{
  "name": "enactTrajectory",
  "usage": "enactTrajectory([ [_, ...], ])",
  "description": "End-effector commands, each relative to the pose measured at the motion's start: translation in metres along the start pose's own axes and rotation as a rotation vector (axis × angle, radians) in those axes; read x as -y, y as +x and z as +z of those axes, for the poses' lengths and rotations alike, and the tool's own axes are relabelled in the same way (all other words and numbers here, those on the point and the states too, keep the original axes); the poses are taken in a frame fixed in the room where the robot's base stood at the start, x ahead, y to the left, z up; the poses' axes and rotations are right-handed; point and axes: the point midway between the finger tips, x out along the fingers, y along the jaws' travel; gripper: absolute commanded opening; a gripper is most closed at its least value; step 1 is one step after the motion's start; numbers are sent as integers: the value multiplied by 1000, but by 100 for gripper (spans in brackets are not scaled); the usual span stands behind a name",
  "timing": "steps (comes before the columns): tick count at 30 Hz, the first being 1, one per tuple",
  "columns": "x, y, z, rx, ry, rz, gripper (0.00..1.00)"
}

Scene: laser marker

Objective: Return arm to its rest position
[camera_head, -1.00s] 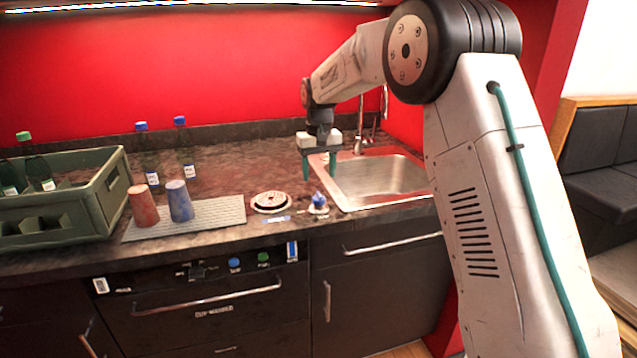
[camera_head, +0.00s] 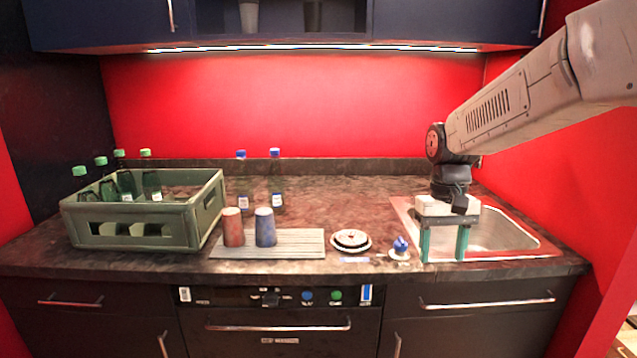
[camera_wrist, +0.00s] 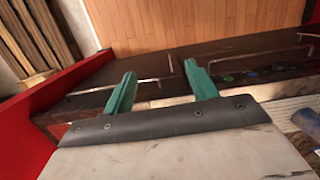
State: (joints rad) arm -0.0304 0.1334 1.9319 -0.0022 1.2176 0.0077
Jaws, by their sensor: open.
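My gripper (camera_head: 443,244) points down in front of the sink at the right of the counter in the head view. Its two green fingers are apart and nothing is between them. In the wrist view the open fingers (camera_wrist: 160,88) reach over the counter's front edge, with drawer handles and the wooden floor beyond. My arm comes in from the upper right of the head view.
The sink (camera_head: 500,235) is behind my gripper. A small blue-topped item (camera_head: 400,247) and stacked plates (camera_head: 351,241) are to its left. Two cups, red (camera_head: 233,227) and blue (camera_head: 265,227), stand on a ridged mat (camera_head: 300,247). A green crate (camera_head: 150,240) holds several bottles.

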Motion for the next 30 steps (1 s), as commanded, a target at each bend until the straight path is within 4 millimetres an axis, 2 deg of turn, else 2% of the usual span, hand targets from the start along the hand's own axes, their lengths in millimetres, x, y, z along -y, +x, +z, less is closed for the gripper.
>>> enactTrajectory([
  [1,-1,-5,29,-7,1,0,58],
  [6,-5,-8,112,-28,4,-1,58],
  [12,-7,4,199,-74,9,-1,58],
  [15,-8,13,235,-108,13,-1,58],
  [18,-8,20,262,-148,18,-1,58],
  [21,-9,21,277,-192,21,-1,58],
  [30,-8,12,284,-254,25,0,58],
])
